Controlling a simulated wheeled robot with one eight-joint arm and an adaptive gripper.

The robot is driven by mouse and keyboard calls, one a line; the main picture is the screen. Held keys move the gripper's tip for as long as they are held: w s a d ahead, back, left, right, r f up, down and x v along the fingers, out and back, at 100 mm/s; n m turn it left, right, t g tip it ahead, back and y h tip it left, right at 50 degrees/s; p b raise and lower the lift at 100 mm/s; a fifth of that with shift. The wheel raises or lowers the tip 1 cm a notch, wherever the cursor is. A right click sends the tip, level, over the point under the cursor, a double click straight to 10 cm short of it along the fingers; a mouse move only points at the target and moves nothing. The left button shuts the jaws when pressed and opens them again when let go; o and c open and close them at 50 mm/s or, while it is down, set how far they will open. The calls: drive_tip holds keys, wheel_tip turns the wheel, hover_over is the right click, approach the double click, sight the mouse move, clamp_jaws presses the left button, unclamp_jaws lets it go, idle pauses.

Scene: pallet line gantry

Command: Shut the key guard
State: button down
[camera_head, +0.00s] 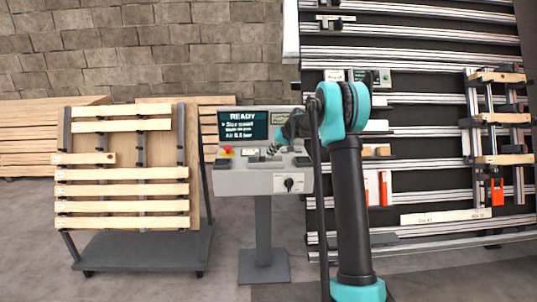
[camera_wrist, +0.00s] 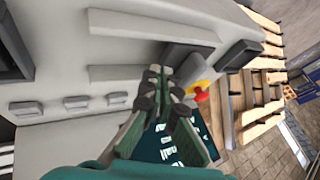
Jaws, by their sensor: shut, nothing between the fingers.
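The grey control console (camera_head: 262,184) stands on a post in the middle of the head view, with a screen (camera_head: 243,126) reading READY and a black rotary switch (camera_head: 289,184) on its front face. My gripper (camera_head: 271,151) is over the console's top, its fingers close together. In the wrist view my gripper (camera_wrist: 157,76) is shut and empty, its tips close to the grey console surface (camera_wrist: 130,52); I cannot tell whether they touch. A red and yellow stop button (camera_wrist: 201,94) is just right of the fingers. I cannot clearly make out the key guard.
A cart with a slatted pallet (camera_head: 120,190) stands left of the console. A rack of metal rails (camera_head: 420,130) with clamps fills the right side. Several small grey keys (camera_wrist: 75,102) line the console in the wrist view. Floor (camera_head: 225,270) is clear around the post.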

drive_tip(key=v, duration=1)
drive_tip(key=s+d+f+h, duration=0.2)
drive_tip(key=s+f, duration=0.4)
drive_tip(key=s, duration=1.1)
drive_tip(key=s+d+f+h, duration=0.2)
drive_tip(key=s+f, duration=0.4)
drive_tip(key=s, duration=1)
drive_tip(key=s+d+f+m+h, duration=0.1)
drive_tip(key=s+d+f, duration=0.2)
drive_tip(key=s, duration=1.4)
wheel_tip(320, 180, down, 3)
drive_tip(key=shift+s+d+h, duration=0.2)
drive_tip(key=shift+s+h, duration=0.15)
drive_tip(key=shift+h, duration=0.05)
